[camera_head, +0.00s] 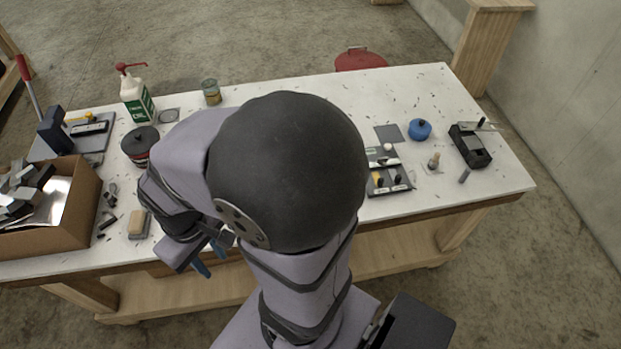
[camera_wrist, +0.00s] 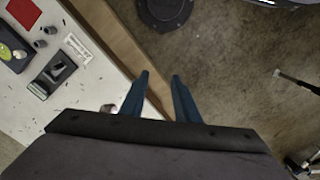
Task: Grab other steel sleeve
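My gripper (camera_head: 209,259) hangs near the table's front edge, left of my arm. In the wrist view my gripper (camera_wrist: 162,82) shows two blue fingers standing apart with nothing between them, over the table edge and floor. A small round metallic piece (camera_wrist: 108,108) is beside the left finger, partly hidden by the gripper body; I cannot tell if it is a steel sleeve. In the head view, small dark metal pieces (camera_head: 112,188) lie right of the cardboard box. A small grey cylinder (camera_head: 464,175) stands at the table's right; it could be a sleeve.
The white table (camera_head: 300,88) holds a cardboard box (camera_head: 82,215) of metal parts, a sponge block (camera_head: 138,223), a pump bottle (camera_head: 136,98), a dark can (camera_head: 139,146), a blue container (camera_head: 419,129) and a black device (camera_head: 470,147). My arm hides the table's middle.

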